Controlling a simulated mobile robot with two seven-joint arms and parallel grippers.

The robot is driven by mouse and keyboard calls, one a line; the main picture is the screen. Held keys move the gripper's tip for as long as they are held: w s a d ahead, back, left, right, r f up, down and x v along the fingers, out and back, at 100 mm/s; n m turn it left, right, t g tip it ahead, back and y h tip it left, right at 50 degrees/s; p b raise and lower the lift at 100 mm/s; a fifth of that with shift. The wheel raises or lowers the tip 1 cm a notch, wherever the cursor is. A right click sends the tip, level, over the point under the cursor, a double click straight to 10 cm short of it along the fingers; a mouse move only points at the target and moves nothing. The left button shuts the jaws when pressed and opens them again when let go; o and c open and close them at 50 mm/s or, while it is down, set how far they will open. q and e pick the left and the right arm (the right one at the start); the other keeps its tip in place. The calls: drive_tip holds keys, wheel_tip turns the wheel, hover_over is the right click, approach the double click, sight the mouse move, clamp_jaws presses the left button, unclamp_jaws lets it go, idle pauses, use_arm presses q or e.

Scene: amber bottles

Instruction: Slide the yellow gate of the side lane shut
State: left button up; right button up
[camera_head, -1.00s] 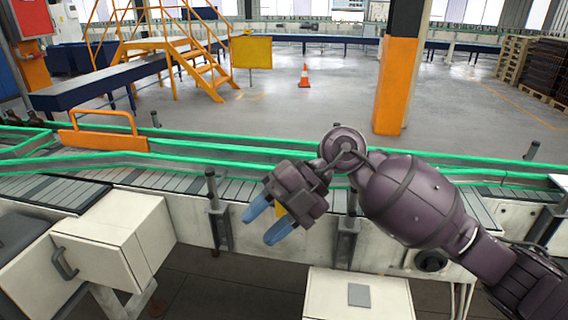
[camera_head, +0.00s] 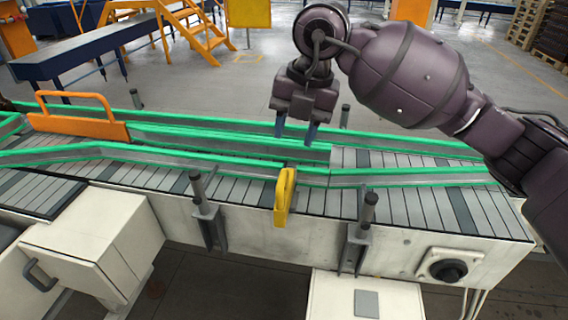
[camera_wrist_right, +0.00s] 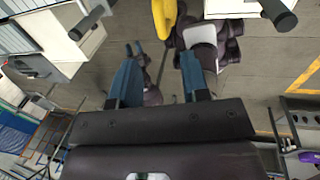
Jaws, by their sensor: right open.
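The yellow gate (camera_head: 285,196) shows as an upright, handle-like piece at the near edge of the conveyor, standing out over its white front side. Part of it also shows at the top of the right wrist view (camera_wrist_right: 164,18). My right gripper (camera_head: 295,134) is open and empty, fingers pointing down, above the conveyor and beyond the yellow gate. It is apart from the gate. Its two blue fingers are spread in the right wrist view (camera_wrist_right: 158,78).
Green-topped rails (camera_head: 230,143) run along the conveyor (camera_head: 405,205). An orange gate with a loop handle (camera_head: 78,124) stands at the left. Dark posts on brackets (camera_head: 197,190) (camera_head: 368,212) rise on either side of the yellow gate. The floor behind is mostly clear.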

sight(283, 176)
drive_tip(key=f, duration=0.3)
drive_tip(key=a+f, duration=0.1)
drive_tip(key=f, duration=0.2)
drive_tip(key=a+f, duration=0.1)
drive_tip(key=f, duration=0.2)
drive_tip(key=shift+f+p, duration=0.3)
drive_tip(key=shift+p, duration=0.05)
clamp_jaws()
